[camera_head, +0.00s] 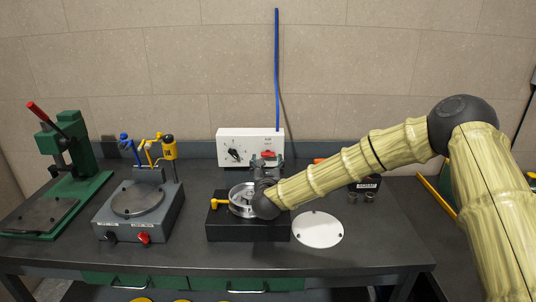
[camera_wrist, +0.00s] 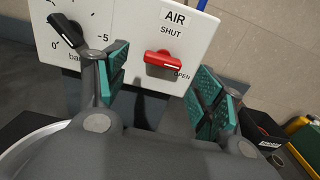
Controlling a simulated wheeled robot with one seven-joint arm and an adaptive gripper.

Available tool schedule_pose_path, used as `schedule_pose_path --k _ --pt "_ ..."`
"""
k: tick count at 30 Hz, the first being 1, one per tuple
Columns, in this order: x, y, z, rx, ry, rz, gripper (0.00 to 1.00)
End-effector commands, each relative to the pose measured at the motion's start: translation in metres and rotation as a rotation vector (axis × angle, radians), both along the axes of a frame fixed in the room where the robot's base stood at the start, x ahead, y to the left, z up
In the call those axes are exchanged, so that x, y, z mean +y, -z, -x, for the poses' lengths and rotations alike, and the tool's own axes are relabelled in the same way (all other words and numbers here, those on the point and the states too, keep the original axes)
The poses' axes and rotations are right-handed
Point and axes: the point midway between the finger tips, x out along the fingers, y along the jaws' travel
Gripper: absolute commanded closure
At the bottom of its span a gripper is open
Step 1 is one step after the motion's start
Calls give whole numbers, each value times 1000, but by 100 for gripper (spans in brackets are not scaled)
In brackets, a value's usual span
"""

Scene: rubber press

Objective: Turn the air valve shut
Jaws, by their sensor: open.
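The air valve is a red handle (camera_wrist: 163,61) on the front of a white box (camera_wrist: 140,25). It lies roughly level, its right end by the word OPEN, with SHUT printed above it. In the head view the red handle (camera_head: 268,155) shows at the lower right of the white box (camera_head: 232,146). My gripper (camera_wrist: 160,90) is open, with one teal-padded finger to the left of the handle and one to the right, lower in the picture. No contact with the handle shows. In the head view my gripper (camera_head: 266,166) is just below the handle, its fingers partly hidden.
A black dial knob (camera_wrist: 67,33) sits left of the valve. On the dark bench (camera_head: 350,245) are a black block with a round metal dish (camera_head: 240,200), a white disc (camera_head: 318,229), a grey device (camera_head: 140,215) and a green press (camera_head: 75,150). A blue tube (camera_head: 277,70) rises behind the box.

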Motion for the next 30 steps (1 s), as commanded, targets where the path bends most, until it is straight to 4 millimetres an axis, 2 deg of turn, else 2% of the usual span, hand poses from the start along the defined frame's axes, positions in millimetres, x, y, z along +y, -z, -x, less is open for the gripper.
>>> schedule_pose_path --k 3,9,22,23,30 --pt "-1 -3 -19 -1 1 0 32" --pt "-2 -1 -39 1 2 0 32" --pt "-4 0 -47 0 3 -1 32" --pt "-4 0 -47 0 3 -1 36" --pt "-4 0 -47 0 4 0 78"
